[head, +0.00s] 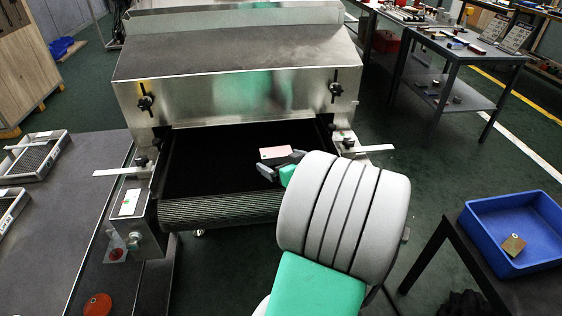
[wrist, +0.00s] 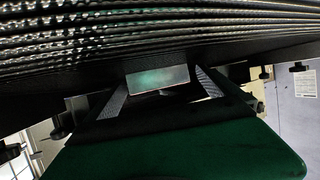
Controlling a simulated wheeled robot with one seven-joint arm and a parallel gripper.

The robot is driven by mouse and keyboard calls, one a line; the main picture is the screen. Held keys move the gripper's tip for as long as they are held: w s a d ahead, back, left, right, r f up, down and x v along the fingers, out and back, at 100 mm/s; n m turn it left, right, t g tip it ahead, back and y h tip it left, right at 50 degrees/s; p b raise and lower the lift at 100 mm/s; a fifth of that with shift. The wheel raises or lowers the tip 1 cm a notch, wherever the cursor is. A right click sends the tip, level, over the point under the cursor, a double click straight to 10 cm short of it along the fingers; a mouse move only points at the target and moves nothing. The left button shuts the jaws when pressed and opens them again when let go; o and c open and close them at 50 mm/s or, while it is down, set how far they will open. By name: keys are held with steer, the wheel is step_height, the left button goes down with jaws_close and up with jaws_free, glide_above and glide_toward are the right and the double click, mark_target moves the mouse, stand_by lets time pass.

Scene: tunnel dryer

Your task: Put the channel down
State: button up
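The channel (head: 275,153) is a small, short block with a pale pinkish face in the head view. It is over the dark belt (head: 215,160) at the dryer's mouth. My gripper (head: 279,163) reaches in from the lower right, its dark fingers at the channel. In the wrist view the channel (wrist: 158,77) shows as a grey-green face between the tips of my two fingers, which appear closed on its sides. I cannot tell whether its underside touches the belt. My wrist hides part of the belt's right side.
The steel dryer hood (head: 235,95) stands just behind the belt, with knobs and side brackets. A ribbed belt roller (head: 220,211) forms the front edge. A blue bin (head: 515,205) with a small brass-coloured block stands at right. The belt left of the channel is clear.

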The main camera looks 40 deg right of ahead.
steer(key=shift+s+r, duration=0.25)
steer(key=shift+r, duration=0.05)
steer(key=p+v, duration=0.1)
steer(key=v, duration=1)
steer(key=shift+s+a, duration=0.1)
steer(key=shift+s, duration=0.15)
steer(key=w+a+g+y+p, duration=0.1)
steer(key=a, duration=0.2)
steer(key=w+a+n+g+y+p, duration=0.1)
steer(key=w+a+p, duration=0.1)
steer(key=w+a+r+y+p, duration=0.1)
steer(key=w+a+p, duration=0.1)
steer(key=a, duration=0.1)
steer(key=shift+a+n+g, duration=0.3)
steer(key=shift+n+g, duration=0.1)
steer(key=s+a+r+g+p, duration=0.2)
steer(key=a+r+g+p, duration=0.1)
steer(key=a, duration=0.7)
steer(key=s+a+r+g+p, duration=0.2)
steer(key=a+r+g+p, duration=0.2)
steer(key=a, duration=0.6)
step_height(320, 180, up, 3)
steer(key=p, duration=0.3)
steer(key=shift+s+a+f+n, duration=0.2)
steer(key=shift+s+a+n, duration=0.05)
steer(key=shift+a+n, duration=0.05)
